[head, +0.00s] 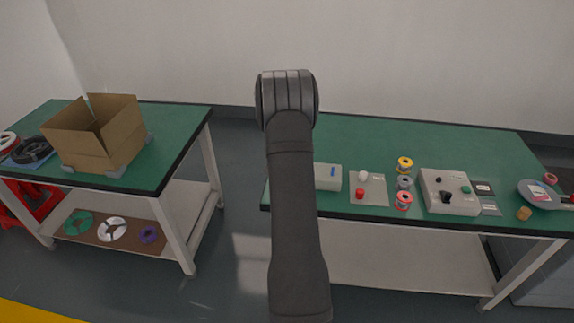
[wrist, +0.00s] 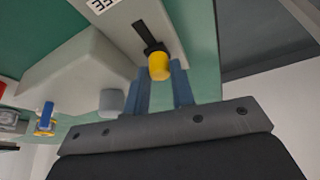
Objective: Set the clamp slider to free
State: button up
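In the wrist view, a yellow knob (wrist: 159,66) stands at the end of a black bar or slot (wrist: 148,36) on a pale grey block; it looks like the slider, but no readable marking shows its setting. My gripper (wrist: 161,90) has two blue-grey fingers, apart, one on each side of the knob. A gap shows between the knob and at least the right finger; contact on the left is unclear. In the head view my arm hides the gripper and the knob. A pale box (head: 327,182) with a blue part on top shows just right of the arm.
The right green table (head: 400,140) also holds a plate with red and white knobs (head: 368,190), coloured spools (head: 404,183), a control box (head: 448,192) and a round pan (head: 540,194). A cardboard box (head: 98,140) stands on the left table. In the wrist view a grey cylinder (wrist: 111,101) is left of the fingers.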

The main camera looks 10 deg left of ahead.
grip_shut()
jog(key=shift+s, duration=2.2)
jog(key=shift+o, duration=1.3)
grip_release()
jog(key=v, duration=1.7)
jog(key=shift+r, duration=0.25)
